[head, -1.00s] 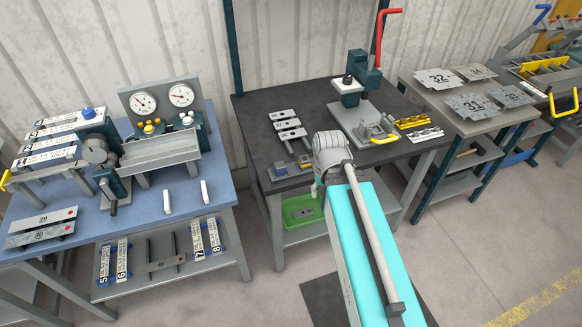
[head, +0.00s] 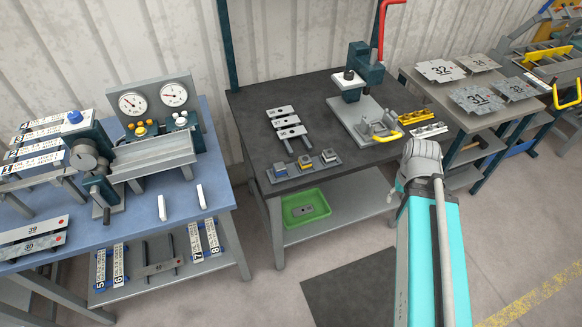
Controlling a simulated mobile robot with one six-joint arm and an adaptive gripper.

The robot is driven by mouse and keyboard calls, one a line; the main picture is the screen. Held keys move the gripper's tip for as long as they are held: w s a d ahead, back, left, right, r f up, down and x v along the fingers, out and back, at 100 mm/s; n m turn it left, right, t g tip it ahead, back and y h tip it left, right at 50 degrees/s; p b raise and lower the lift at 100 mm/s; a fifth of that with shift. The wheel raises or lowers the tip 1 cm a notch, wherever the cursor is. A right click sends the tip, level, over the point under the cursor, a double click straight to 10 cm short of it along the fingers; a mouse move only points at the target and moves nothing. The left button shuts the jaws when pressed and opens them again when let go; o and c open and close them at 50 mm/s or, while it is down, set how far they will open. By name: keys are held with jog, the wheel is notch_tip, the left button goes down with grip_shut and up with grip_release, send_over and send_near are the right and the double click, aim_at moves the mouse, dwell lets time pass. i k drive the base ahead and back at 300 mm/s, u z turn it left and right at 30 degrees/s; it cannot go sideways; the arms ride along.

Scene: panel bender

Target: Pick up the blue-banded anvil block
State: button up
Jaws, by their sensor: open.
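The blue-banded anvil block (head: 281,170) sits at the left end of a small grey holder on the dark table. A yellow-banded block (head: 305,163) and a grey block (head: 328,156) stand beside it in the same row. My arm reaches in from the lower right. My gripper (head: 391,196) shows only as a small part left of the wrist, past the table's front right edge. It is open, to the right of the blocks and well apart from them. The arm hides most of it.
Several flat grey bars (head: 286,123) lie behind the blocks. A press with a red lever (head: 362,70) stands at the table's back right. A green tray (head: 306,208) is on the shelf below. A blue bench (head: 145,210) with gauges is at left. The table's front middle is clear.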

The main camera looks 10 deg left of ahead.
aim_at(279, 169)
jog(key=z, duration=0.35)
jog(key=k, duration=1.35)
jog(key=u, duration=0.95)
jog(key=i, duration=1)
